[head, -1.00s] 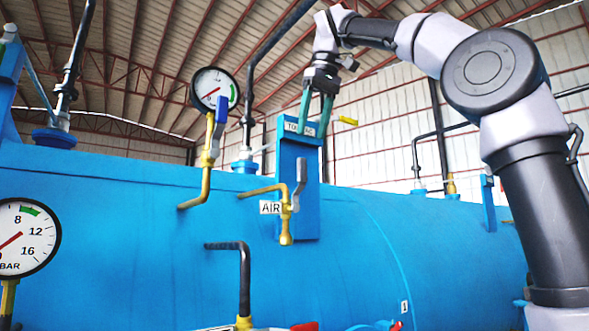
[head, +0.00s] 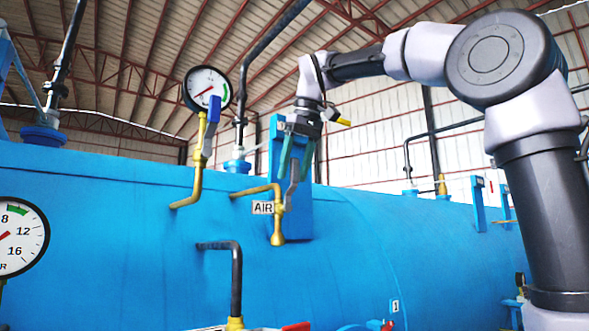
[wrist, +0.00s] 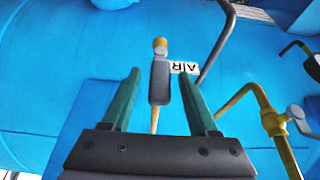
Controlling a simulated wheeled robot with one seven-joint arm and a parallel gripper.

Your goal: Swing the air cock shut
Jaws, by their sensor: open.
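The air cock (head: 277,232) is a brass valve on a bent brass pipe on the blue vessel, beside an "AIR" label (head: 262,208). Its grey lever (head: 293,188) points up. My gripper (head: 294,174) comes down from above with its green fingers open, one on each side of the lever. In the wrist view the grey lever (wrist: 159,84) lies between the two open fingers (wrist: 161,74), with gaps visible on both sides. The brass end (wrist: 160,45) shows beyond the fingertips.
A blue upright plate (head: 303,222) stands behind the cock. To the left are a gauge (head: 207,88) and a brass pipe with a blue lever (head: 211,122). A black bent pipe (head: 236,275) rises below.

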